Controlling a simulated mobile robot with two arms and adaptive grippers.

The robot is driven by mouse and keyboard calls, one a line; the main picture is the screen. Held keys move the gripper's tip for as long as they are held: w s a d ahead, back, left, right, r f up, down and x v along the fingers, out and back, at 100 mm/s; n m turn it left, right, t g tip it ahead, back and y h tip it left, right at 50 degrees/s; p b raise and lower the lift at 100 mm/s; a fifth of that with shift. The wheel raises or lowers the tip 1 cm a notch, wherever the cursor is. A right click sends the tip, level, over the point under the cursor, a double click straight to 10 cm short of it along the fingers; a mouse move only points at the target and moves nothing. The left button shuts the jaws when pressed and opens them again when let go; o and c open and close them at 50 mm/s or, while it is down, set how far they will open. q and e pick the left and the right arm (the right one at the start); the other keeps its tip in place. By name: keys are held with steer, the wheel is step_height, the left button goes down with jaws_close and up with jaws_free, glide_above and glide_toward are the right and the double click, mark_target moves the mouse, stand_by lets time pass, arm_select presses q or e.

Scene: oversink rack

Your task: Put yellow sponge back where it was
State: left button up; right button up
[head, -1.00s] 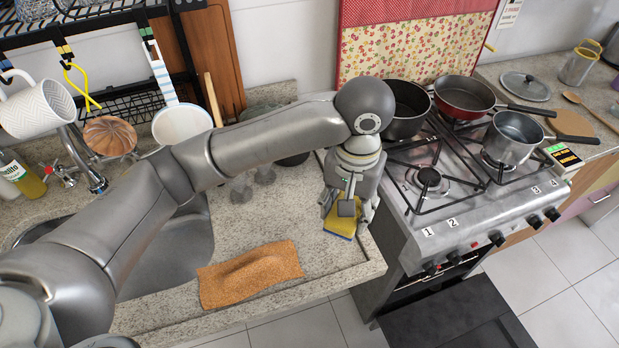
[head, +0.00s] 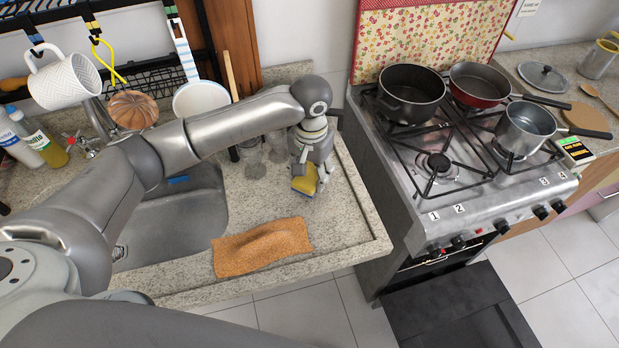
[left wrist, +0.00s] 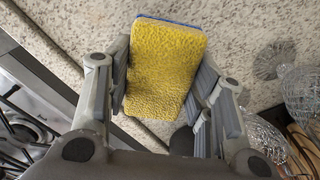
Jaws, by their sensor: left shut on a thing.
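The yellow sponge (head: 304,180) with a blue edge is held in my left gripper (head: 311,177) over the right part of the granite counter. In the left wrist view the sponge (left wrist: 166,68) sits between the two fingers of the left gripper (left wrist: 165,85), which are shut on it. Its blue layer shows along the far edge, and the counter is behind it. How high it is above the counter I cannot tell. My right gripper does not show.
An orange cloth (head: 262,248) lies at the counter's front. The sink (head: 170,225) is to the left, with a blue item in it. Glasses (left wrist: 270,135) stand close by in the left wrist view. The stove (head: 470,195) with pots is to the right.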

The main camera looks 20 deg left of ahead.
mark_target(309, 182)
arm_select(q)
steer(key=f, duration=0.1)
steer(key=f+p, duration=0.1)
steer(key=f, duration=0.1)
steer(key=shift+w+a+f, duration=0.1)
steer(key=shift+a, duration=0.1)
steer(key=shift+f, duration=0.1)
steer(key=shift+d, duration=0.1)
steer(key=o, duration=0.9)
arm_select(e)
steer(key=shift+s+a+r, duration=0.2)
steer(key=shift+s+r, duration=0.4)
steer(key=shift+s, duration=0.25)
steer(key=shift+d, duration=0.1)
